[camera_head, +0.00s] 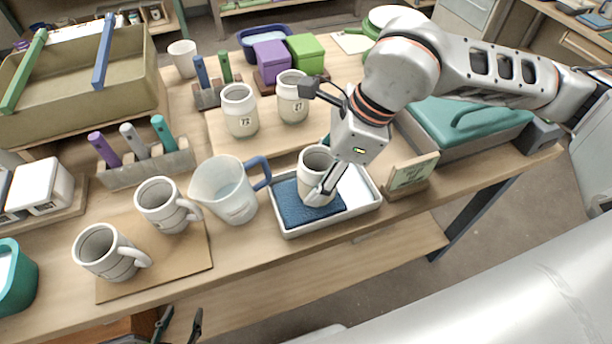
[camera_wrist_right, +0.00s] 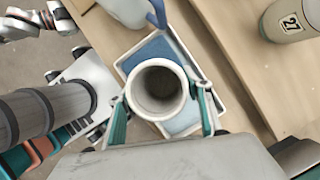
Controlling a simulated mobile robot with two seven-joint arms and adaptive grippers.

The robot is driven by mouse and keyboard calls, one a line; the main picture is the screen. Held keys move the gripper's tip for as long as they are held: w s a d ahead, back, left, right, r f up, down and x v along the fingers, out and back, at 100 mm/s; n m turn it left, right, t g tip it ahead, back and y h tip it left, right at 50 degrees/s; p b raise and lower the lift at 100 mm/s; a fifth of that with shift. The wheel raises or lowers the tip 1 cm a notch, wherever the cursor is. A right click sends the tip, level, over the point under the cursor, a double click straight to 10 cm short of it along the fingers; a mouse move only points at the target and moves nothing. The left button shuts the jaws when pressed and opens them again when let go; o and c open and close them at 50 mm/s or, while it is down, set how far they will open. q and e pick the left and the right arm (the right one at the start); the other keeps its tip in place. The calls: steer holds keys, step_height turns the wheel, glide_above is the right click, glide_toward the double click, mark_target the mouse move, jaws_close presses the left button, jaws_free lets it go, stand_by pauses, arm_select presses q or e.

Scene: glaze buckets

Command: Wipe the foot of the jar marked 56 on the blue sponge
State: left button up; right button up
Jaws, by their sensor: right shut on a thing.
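My right gripper (camera_head: 322,188) is shut on a pale stoneware jar (camera_head: 314,163). The jar is upright, its foot at or just above the dark blue sponge (camera_head: 292,205); I cannot tell whether they touch. The sponge lies in the left part of a white tray (camera_head: 368,199). In the right wrist view the fingers (camera_wrist_right: 162,112) are on either side of the jar (camera_wrist_right: 157,66), whose open mouth faces the camera, with the blue sponge (camera_wrist_right: 150,48) beneath. The jar's number is hidden. My left gripper (camera_head: 178,326) is open and empty at the bottom edge, below the table front.
A clear pitcher with a blue handle (camera_head: 226,190) stands close left of the tray. Jars marked 72 (camera_head: 240,112) and 27 (camera_head: 291,98) stand on a board behind. Two mugs (camera_head: 166,205) are at left. A small sign (camera_head: 412,172) stands right of the tray.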

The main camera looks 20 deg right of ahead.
mark_target(301, 180)
steer(key=shift+d, duration=0.95)
steer(key=shift+a+r, duration=0.1)
steer(key=shift+a, duration=2.35)
arm_select(q)
steer(key=shift+w+r, duration=0.2)
steer(key=shift+r, duration=0.1)
arm_select(e)
steer(key=shift+a, duration=1.1)
arm_select(q)
steer(key=shift+t, duration=0.4)
steer(key=r+p, duration=0.1)
steer(key=r, duration=0.1)
steer(key=w+r+p, duration=0.2)
steer(key=r+p, duration=0.1)
steer(key=shift+r, duration=0.3)
arm_select(e)
step_height(301, 180, up, 7)
